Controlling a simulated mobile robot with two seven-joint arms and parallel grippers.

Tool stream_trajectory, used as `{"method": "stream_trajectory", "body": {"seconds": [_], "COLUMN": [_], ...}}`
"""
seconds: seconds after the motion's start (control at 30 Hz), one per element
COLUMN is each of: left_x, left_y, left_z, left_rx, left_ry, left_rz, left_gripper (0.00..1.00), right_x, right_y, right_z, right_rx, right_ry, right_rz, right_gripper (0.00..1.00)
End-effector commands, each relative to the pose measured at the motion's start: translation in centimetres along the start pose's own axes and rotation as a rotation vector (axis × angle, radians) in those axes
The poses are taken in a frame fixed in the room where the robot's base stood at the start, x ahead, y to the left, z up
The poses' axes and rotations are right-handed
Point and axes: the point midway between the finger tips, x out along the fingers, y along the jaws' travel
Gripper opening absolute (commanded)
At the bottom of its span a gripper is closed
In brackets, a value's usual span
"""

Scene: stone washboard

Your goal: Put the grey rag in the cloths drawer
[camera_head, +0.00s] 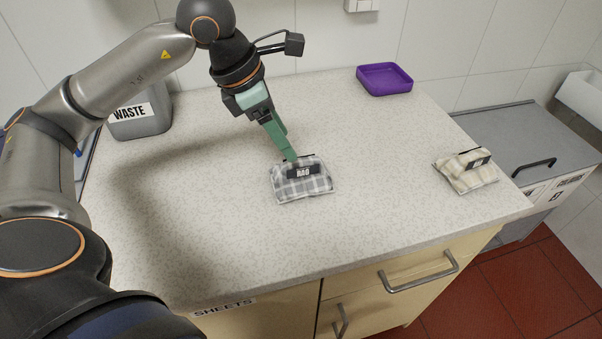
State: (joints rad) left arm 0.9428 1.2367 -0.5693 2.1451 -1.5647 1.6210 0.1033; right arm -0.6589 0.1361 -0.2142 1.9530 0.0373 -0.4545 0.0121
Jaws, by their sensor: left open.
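The grey rag (301,187) is a grey and white checked cloth with a dark tag reading RAG. It lies on the speckled countertop near the middle. My left gripper (289,157) has green fingers that point down at the rag's back edge, close to its tag. The jaws are open; I cannot tell if the fingertips touch the cloth. A cream drawer front (420,285) with a shut grey handle shows below the counter; no cloths label is readable on it. My right gripper is not in view.
A beige checked rag (465,172) lies near the counter's right edge. A purple tray (384,79) stands at the back. A grey WASTE container (140,118) stands at the back left. A front labelled SHEETS (225,308) is below. A grey cabinet (505,135) stands at right.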

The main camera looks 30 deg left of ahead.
Motion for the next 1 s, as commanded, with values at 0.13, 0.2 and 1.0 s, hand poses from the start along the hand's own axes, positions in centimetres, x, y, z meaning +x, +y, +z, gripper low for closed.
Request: {"method": "stream_trajectory", "body": {"seconds": [0.13, 0.2, 1.0], "left_x": [1.1, 1.7, 6.1], "left_y": [-0.1, -0.1, -0.1], "left_z": [0.0, 0.1, 0.4], "left_rx": [0.001, 0.001, 0.001], "left_ry": [0.0, 0.001, -0.001], "left_rz": [-0.002, -0.002, -0.001], "left_gripper": [0.65, 0.65, 0.41], "right_x": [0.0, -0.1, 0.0], "right_y": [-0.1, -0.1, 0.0], "right_z": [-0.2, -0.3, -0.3], "right_rx": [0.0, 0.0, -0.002], "right_ry": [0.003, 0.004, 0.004], "right_rz": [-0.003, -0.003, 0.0], "right_gripper": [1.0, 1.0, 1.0]}}
